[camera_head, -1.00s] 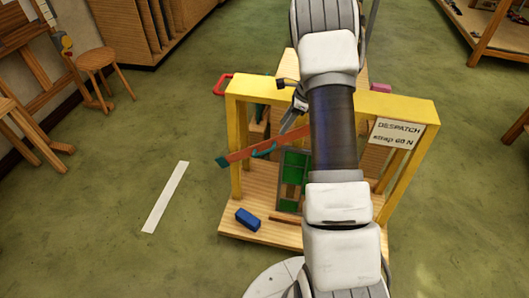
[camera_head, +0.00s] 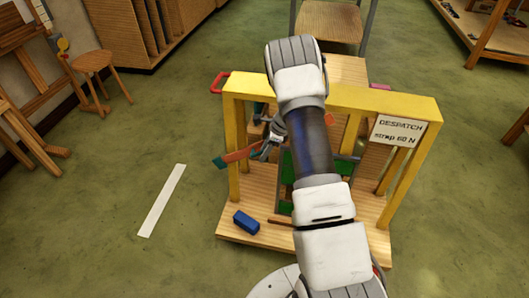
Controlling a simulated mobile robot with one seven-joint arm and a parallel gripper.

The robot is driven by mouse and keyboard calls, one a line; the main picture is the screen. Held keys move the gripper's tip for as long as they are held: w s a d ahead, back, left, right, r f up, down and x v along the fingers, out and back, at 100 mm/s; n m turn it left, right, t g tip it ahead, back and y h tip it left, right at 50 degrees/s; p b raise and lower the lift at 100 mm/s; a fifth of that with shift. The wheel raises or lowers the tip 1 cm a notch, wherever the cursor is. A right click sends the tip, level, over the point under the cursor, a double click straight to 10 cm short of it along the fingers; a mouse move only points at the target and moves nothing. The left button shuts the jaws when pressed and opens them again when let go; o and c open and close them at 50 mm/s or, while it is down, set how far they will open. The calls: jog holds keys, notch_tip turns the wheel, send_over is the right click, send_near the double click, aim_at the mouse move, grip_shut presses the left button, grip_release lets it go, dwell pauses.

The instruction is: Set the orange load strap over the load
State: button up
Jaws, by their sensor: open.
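The orange load strap (camera_head: 240,155) is a long bar lying aslant at the yellow frame, its teal left end sticking out past the left post. A small orange piece (camera_head: 330,119) right of my arm may be its other end. My gripper (camera_head: 268,149) is open, at the strap's middle where a teal handle showed earlier; I cannot tell if it touches. The load seems to be the green-edged panel (camera_head: 285,207) standing inside the frame, mostly hidden behind my arm.
The yellow frame (camera_head: 398,103) stands on a wooden base and bears a sign (camera_head: 397,131) reading "DESPATCH strap 60 N". A blue block (camera_head: 246,222) lies on the base at front left. A white strip (camera_head: 161,201) marks open green floor to the left.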

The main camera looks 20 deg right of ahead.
grip_shut()
dwell(1.4)
